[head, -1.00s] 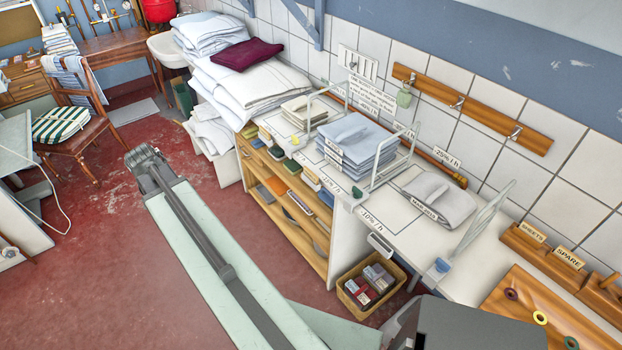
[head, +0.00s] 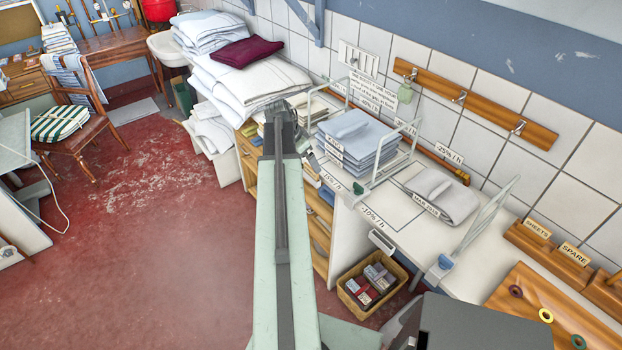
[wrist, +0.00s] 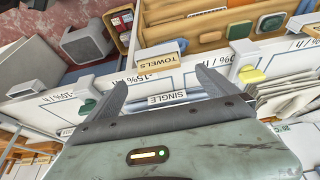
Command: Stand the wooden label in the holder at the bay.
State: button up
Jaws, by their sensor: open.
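In the wrist view, a tan wooden label reading TOWELS (wrist: 157,63) shows just beyond my fingertips, near the counter's marked edge. Whether it touches the counter or a holder, I cannot tell. My gripper (wrist: 160,80) is open, its two dark fingers apart on either side of that label's lower part, with nothing seen gripped. A white tag reading SINGLE (wrist: 167,98) shows between the fingers, closer to my palm. In the head view my arm's far end covers the counter left of the blue folded stack (head: 357,140), and my fingers cannot be made out there.
Wooden labels reading SHEETS (head: 537,228) and SPARE (head: 574,254) stand in wooden blocks at the right. Wire dividers (head: 487,215) rise from the counter. A grey folded pile (head: 443,195) lies between them. A basket (head: 372,285) is on the floor below.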

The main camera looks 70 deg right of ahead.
aim_at(310, 168)
jog(key=b+x, duration=0.5)
jog(key=shift+w+a+f, duration=0.1)
jog(key=shift+f, duration=0.15)
jog(key=shift+r, duration=0.2)
jog(key=c, duration=1.4)
